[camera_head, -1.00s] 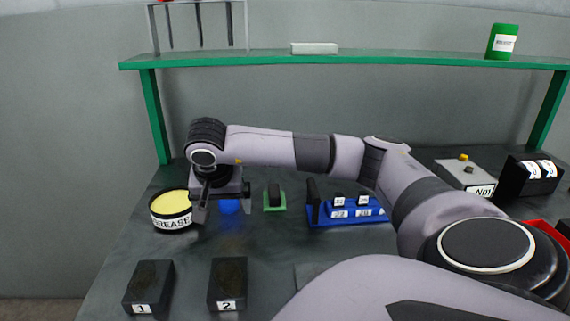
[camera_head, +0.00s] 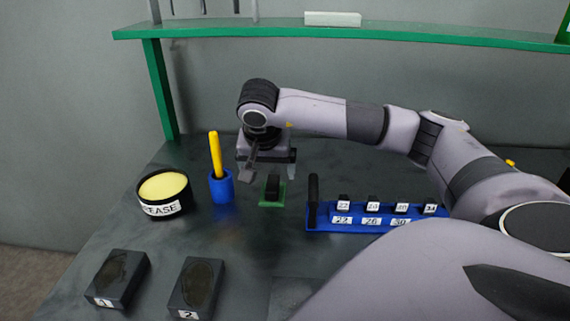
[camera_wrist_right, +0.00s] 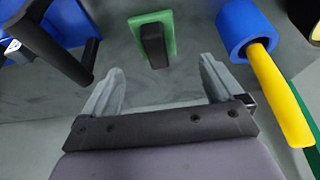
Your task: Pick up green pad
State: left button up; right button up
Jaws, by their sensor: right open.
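The green pad (camera_head: 264,203) lies flat on the dark bench, with a black block-shaped grip (camera_head: 272,187) standing on it. In the right wrist view the green pad (camera_wrist_right: 170,22) and its black grip (camera_wrist_right: 155,45) show at the top centre, ahead of the fingers and roughly between them. My right gripper (camera_head: 270,172) is open and empty, above and just behind the pad in the head view. Its two fingers also show apart in the right wrist view (camera_wrist_right: 160,85). The gripper does not touch the pad. My left gripper is not in view.
A blue cup (camera_head: 222,188) with a yellow stick (camera_head: 215,153) stands left of the pad, and a grease tin (camera_head: 163,208) further left. A blue rack (camera_head: 330,222) with numbered black pieces is to the right. Two black blocks (camera_head: 118,272) (camera_head: 197,284) lie in front.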

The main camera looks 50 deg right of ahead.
aim_at(273, 183)
jog(key=shift+d, duration=0.4)
jog(key=shift+d+f, duration=0.1)
jog(key=shift+f, duration=0.25)
jog(key=x, duration=0.3)
jog(key=p+x, duration=0.1)
jog(key=x, duration=0.2)
jog(key=shift+f, duration=0.25)
jog(key=c, duration=1.2)
